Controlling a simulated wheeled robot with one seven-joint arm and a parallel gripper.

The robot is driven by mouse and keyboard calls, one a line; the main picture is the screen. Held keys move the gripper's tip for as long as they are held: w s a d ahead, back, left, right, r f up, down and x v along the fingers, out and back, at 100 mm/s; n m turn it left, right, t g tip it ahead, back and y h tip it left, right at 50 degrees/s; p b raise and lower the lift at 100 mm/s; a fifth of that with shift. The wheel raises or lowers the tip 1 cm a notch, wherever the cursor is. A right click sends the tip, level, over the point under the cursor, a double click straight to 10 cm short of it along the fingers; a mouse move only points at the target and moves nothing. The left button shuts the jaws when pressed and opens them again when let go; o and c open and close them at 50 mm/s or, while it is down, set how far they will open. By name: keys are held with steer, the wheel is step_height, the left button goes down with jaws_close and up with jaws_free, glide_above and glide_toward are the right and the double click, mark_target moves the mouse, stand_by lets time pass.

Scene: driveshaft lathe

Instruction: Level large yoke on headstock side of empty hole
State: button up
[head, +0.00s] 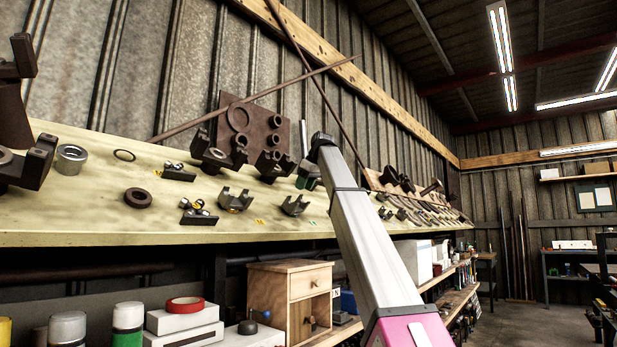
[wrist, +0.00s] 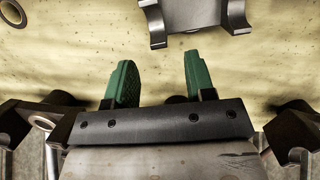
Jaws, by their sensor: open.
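Several dark metal yokes stand on the pale wooden shelf (head: 90,222). A large yoke (head: 28,165) is at the far left, cut by the picture edge. Smaller forked yokes, one at mid-shelf (head: 235,200) and another to its right (head: 294,206), sit near the front edge. I cannot tell which yoke the task means, and I make out no empty hole or headstock. My gripper (head: 309,176) is over the shelf beside the right-hand yoke. In the wrist view its green fingers (wrist: 160,78) are apart with nothing between them. A forked part (wrist: 195,22) lies beyond the fingertips, not touching them.
A steel ring (head: 71,159), a dark ring (head: 138,198) and small bearing crosses (head: 198,212) lie on the left shelf. More dark parts crowd both sides of my gripper in the wrist view. A wooden drawer cabinet (head: 290,290) stands below.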

mark_target(299, 197)
steer(key=x, duration=0.5)
jaws_close()
steer(key=shift+w+r, duration=0.1)
steer(key=shift+r, duration=0.05)
stand_by(1.5)
